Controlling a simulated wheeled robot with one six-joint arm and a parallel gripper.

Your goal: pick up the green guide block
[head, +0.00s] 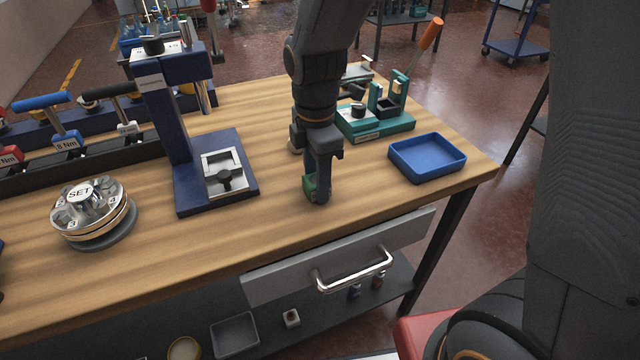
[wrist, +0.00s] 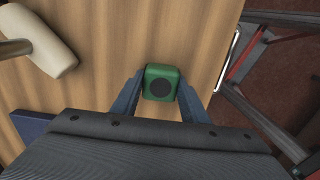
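The green guide block (wrist: 162,83) has a dark round spot on its face and sits between the two fingertips of my gripper (wrist: 162,92) in the wrist view. The fingers lie close along its left and right sides; whether they press on it I cannot tell. In the head view my gripper (head: 317,190) points down at the bench top, and a green part of the block (head: 309,184) shows at the fingertips, largely hidden by a finger. Whether the block rests on the wood or is just above it is unclear.
A dark blue press (head: 185,180) stands left of my gripper, with a silver SET dial (head: 90,215) farther left. A teal fixture (head: 375,125) and a blue tray (head: 427,173) are at the right. The wood in front of my gripper is clear up to the bench edge.

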